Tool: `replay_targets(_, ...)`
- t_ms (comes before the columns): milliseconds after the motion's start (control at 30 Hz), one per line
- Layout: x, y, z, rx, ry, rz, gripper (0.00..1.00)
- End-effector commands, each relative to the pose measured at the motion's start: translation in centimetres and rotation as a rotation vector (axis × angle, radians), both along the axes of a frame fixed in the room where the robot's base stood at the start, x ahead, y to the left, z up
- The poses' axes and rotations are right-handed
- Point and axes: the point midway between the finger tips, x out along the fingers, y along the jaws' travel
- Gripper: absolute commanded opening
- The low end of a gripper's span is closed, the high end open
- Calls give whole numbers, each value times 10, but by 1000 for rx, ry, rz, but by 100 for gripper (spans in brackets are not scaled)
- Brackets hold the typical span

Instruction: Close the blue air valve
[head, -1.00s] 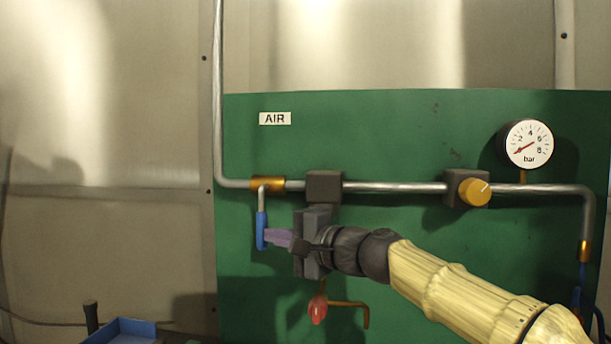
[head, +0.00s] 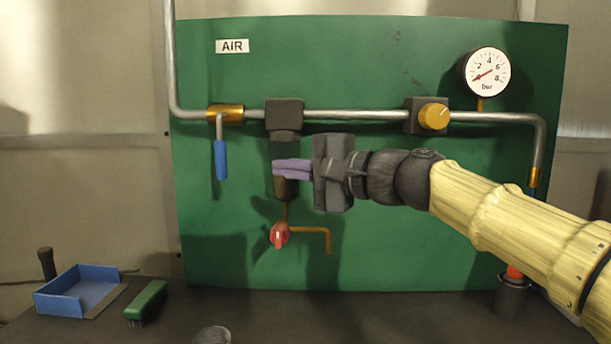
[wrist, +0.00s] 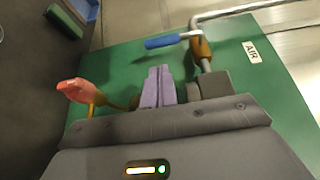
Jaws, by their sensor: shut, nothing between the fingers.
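The blue valve lever (head: 220,160) hangs straight down from the brass valve body (head: 226,113) on the pipe, at right angles to the pipe, below and right of the pipe's bend. The lever also shows in the wrist view (wrist: 162,42). My gripper (head: 276,168) is to the right of the lever and apart from it, in front of the filter unit under the dark block. Its purple fingers are together and empty; they also show in the wrist view (wrist: 158,72). The gauge (head: 487,72) needle points near the low end of its scale.
A red drain handle (head: 279,235) with a brass outlet is just below my gripper. A yellow regulator knob (head: 433,116) sits on the pipe at right. A blue tray (head: 62,302) and a green brush (head: 147,300) lie on the bench. The panel left of the lever is clear.

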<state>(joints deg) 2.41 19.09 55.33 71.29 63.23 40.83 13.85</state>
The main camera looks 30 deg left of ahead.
Motion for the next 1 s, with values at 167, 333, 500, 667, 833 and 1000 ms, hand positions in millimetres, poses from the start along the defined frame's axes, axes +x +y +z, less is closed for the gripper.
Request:
replay_targets(167, 0, -22, 0, 0, -1, -3, 0)
replay_targets(333, 0, -30, 1, 0, 1, -1, 0)
replay_targets(500, -1, -30, 2, 0, 1, 0, 0)
replay_targets(667, -1, -30, 2, 0, 1, 0, 0)
replay_targets(833, 0, -30, 2, 0, 1, 0, 0)
replay_targets(1000, -1, -30, 15, 1, 0, 0, 0)
